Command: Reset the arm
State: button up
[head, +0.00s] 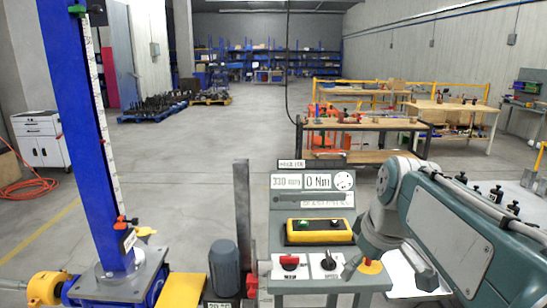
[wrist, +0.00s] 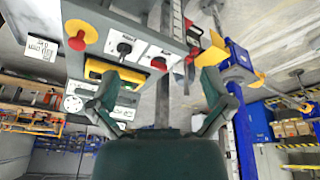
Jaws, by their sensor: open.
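My arm (head: 450,232) reaches in from the right in the head view, bent over the right side of a grey control panel (head: 278,250). My gripper (wrist: 160,88) is open in the wrist view, its two dark green fingers spread with nothing between them. The panel shows beyond the fingers, apparently without contact. It carries displays reading 330 mm and 0 Nm (head: 317,181), a yellow button box (head: 320,232), a red rotary switch (head: 290,262), a black switch (head: 328,263) and a red-and-yellow emergency stop (head: 370,267). In the head view, the gripper is partly hidden behind the arm.
A tall blue screw-jack column (head: 85,140) stands at left on a grey base (head: 118,284). A grey motor (head: 224,268) sits by an upright bar (head: 242,215). Workbenches (head: 365,124) stand behind the panel. The concrete floor (head: 180,160) at centre-left is clear.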

jog(key=s+f+m+t, duration=0.1)
jog(key=s+f+m, duration=0.2)
jog(key=s, duration=0.4)
jog(key=s+f+m+t+h, duration=0.1)
jog(key=s+f+m, duration=0.2)
jog(key=s+f, duration=0.2)
jog(key=s, duration=0.2)
jog(key=shift+s+a+m, duration=0.15)
jog(key=shift+s+m, duration=0.15)
jog(key=shift+s, duration=0.05)
dwell(1.0)
